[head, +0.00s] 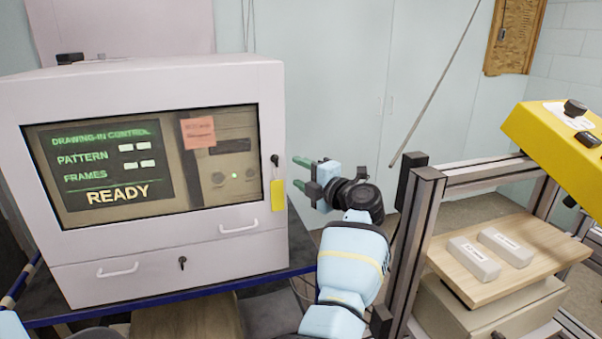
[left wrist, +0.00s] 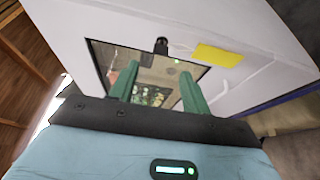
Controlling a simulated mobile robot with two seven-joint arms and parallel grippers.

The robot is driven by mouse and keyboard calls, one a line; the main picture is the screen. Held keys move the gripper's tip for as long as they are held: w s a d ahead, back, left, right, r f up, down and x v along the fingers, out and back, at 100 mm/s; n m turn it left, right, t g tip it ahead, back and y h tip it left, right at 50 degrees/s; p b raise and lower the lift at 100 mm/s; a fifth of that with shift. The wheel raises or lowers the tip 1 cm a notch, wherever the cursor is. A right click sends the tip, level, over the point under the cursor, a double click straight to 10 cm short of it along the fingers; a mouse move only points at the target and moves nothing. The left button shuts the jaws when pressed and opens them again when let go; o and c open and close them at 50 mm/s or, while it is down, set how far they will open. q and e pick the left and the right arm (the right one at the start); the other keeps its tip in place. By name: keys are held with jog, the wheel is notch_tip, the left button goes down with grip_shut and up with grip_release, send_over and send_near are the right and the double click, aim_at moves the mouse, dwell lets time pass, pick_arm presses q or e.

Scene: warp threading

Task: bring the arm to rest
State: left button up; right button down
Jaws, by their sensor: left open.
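My left gripper (head: 298,174) is in the middle of the head view, beside the right edge of the white control cabinet (head: 150,82). Its two green fingers are spread apart with nothing between them, and they point at the cabinet's front edge. In the left wrist view, the open fingers of the left gripper (left wrist: 155,78) show in front of the cabinet's window and a dark knob (left wrist: 161,46). My left arm reaches up from the bottom centre. My right gripper is not in view.
A yellow tag (head: 278,195) hangs under the cabinet's key, close to the fingers. To the right stand a metal frame post (head: 420,235) and a wooden board (head: 540,252) bearing two pale blocks. A yellow control box (head: 560,150) sits at far right. A thin rod leans behind.

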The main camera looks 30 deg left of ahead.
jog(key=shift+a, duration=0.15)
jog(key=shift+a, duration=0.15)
